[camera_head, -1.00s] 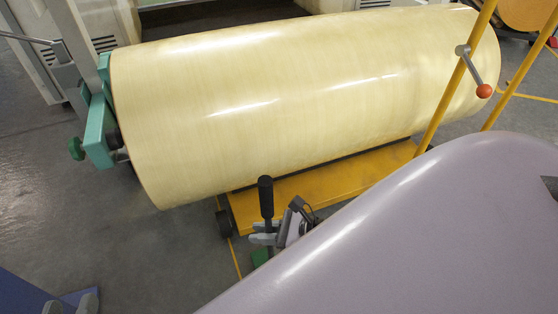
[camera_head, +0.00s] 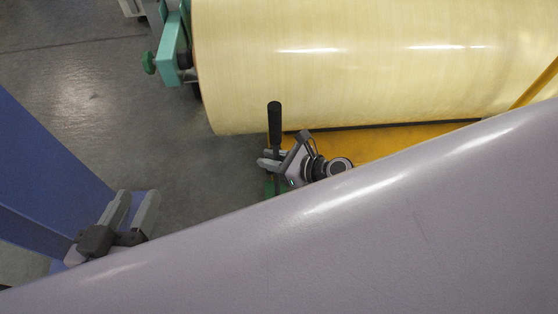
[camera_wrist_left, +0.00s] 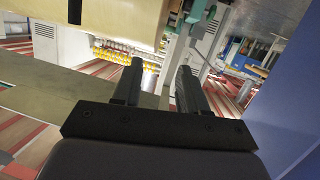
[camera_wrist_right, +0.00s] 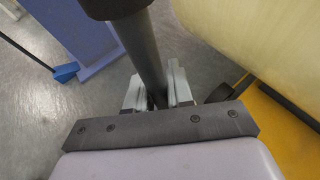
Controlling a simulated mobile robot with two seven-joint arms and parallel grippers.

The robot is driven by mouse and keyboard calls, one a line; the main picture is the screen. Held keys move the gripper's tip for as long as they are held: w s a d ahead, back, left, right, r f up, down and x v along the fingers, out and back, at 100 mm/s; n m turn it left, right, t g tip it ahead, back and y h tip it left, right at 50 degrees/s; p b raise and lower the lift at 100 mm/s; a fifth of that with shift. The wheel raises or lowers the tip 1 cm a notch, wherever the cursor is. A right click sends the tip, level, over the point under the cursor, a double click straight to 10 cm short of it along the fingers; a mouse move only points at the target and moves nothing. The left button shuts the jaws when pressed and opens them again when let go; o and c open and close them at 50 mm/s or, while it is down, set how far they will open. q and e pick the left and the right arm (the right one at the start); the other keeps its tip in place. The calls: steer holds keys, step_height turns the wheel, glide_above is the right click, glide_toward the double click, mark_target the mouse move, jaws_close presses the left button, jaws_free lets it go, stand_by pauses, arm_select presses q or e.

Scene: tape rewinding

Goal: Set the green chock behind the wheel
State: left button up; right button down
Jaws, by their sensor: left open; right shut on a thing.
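The green chock (camera_head: 270,189) shows only in part, low under my right gripper in the head view. Its upright handle ends in a black grip (camera_head: 274,122). My right gripper (camera_head: 268,160) is shut on the handle, below the grip. In the right wrist view the handle (camera_wrist_right: 146,52) passes between the fingers, and the chock's block is hidden. A dark wheel (camera_wrist_right: 219,92) of the yellow cart shows just right of the fingers there. I cannot tell how far the chock is from the wheel or floor. My left gripper (camera_head: 137,197) is open and empty at lower left.
The yellow cart (camera_head: 375,143) sits under a large cream roll (camera_head: 370,65). A teal bracket with a green knob (camera_head: 149,63) stands at the roll's left end. A blue post (camera_head: 50,165) is at the left. Grey floor (camera_head: 110,110) between them is clear.

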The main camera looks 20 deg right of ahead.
arm_select(q)
steer(key=shift+s+a+r+m+t+b, duration=0.2)
steer(key=shift+a+m+t+b, duration=0.15)
steer(key=shift+b, duration=0.35)
arm_select(e)
steer(key=shift+w+a+f, duration=0.25)
steer(key=shift+w+f, duration=0.15)
steer(key=shift+f, duration=0.15)
steer(key=c, duration=1)
jaws_free()
steer(key=shift+s+f, duration=0.15)
steer(key=shift+f, duration=0.15)
arm_select(q)
steer(key=shift+f, duration=0.1)
arm_select(e)
steer(key=shift+r, duration=0.1)
arm_select(q)
steer(key=shift+w+d+g+p, duration=0.3)
steer(key=shift+d+g+p, duration=0.15)
steer(key=shift+p, duration=0.5)
arm_select(e)
steer(key=v, duration=1.2)
